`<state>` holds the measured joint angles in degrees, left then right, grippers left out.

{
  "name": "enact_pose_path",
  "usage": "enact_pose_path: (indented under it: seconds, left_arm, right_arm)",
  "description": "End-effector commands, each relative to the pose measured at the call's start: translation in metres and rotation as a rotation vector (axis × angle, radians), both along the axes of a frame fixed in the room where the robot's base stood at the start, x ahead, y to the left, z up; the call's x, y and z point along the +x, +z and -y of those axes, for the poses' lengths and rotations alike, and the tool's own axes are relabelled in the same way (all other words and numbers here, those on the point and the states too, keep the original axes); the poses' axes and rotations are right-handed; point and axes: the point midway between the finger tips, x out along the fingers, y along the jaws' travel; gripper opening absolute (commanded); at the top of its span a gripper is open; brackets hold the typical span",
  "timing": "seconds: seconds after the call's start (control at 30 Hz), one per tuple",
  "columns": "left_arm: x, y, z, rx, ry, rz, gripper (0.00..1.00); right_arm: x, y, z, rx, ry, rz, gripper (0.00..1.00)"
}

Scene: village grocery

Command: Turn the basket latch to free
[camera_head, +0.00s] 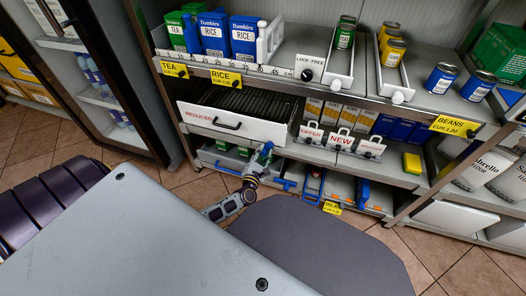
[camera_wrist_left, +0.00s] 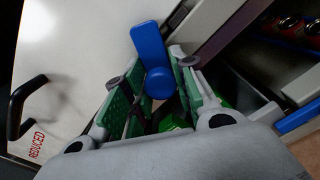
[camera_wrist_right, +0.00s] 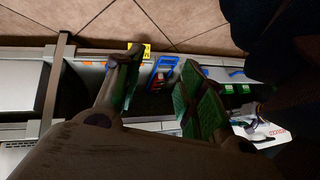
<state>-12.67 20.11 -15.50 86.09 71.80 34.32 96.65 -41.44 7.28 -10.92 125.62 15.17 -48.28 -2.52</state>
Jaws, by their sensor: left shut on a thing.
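A blue latch (camera_wrist_left: 149,46), a flat bar on a round hub, sits on a post near the REDUCED drawer in the left wrist view. My left gripper (camera_wrist_left: 158,86) has its green-padded fingers on both sides of the hub and is shut on it. In the head view my left gripper (camera_head: 263,158) is at the lower right corner of the drawer; the latch is hard to make out there. My right gripper (camera_wrist_right: 160,75) is open and empty in the right wrist view; it does not show in the head view.
The white REDUCED drawer (camera_head: 228,122) with a black handle is just above my left gripper. Blue-handled baskets (camera_head: 313,184) stand on the low shelf to the right. A glass-doored cabinet (camera_head: 110,95) stands at the left. Tiled floor (camera_head: 190,185) is bare beside the shelf.

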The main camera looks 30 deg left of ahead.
Motion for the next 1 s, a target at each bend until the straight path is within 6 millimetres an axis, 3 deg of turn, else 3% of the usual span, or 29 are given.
enact_pose_path:
  seconds: [0.23,1.0]
  left_arm:
    - [0.001,0.003,0.0,0.227,0.001,-0.055,0.03]
    - [0.001,0.0,0.002,0.922,0.0,-0.222,0.03]
  right_arm:
    - [-0.003,0.017,0.002,-0.016,-0.011,-0.023,0.4]
    - [-0.007,0.109,0.023,-0.164,0.058,-0.151,0.4]
